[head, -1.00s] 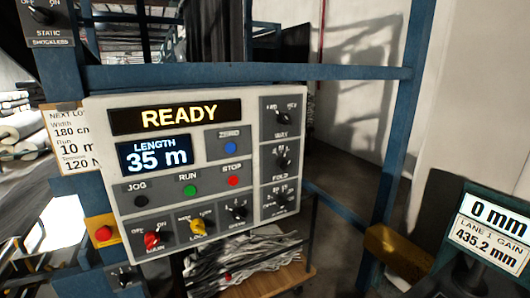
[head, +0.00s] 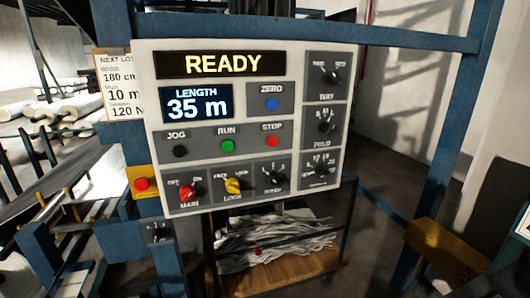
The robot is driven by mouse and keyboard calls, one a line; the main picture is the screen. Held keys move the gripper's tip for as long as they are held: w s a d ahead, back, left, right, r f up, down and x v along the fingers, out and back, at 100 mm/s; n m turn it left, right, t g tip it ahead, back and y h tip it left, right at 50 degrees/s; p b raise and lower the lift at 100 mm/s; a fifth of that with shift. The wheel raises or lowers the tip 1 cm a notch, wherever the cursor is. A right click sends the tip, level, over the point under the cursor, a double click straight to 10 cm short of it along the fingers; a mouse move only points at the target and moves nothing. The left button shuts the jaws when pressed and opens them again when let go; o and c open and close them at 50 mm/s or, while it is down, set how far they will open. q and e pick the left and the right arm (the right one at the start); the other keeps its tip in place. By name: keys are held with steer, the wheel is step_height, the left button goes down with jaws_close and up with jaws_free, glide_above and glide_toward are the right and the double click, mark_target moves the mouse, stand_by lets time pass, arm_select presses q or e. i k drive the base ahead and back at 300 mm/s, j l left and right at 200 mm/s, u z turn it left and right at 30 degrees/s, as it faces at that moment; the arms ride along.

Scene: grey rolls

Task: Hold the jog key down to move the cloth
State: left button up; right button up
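The black jog key (head: 180,151) sits under the JOG label at the left of the button row on the white control panel (head: 150,75). The green run key (head: 227,146) and the red stop key (head: 272,141) are to its right. The panel display (head: 208,64) reads READY. Pale cloth rolls (head: 75,108) lie at the left; I cannot tell which cloth the key moves. Neither of my grippers is in view.
A red button on a yellow box (head: 142,184) is at the panel's lower left. Blue frame posts (head: 455,130) surround the panel. A yellow piece (head: 445,250) juts out at lower right.

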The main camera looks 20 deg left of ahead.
mark_target(178, 151)
steer(key=u, duration=1.25)
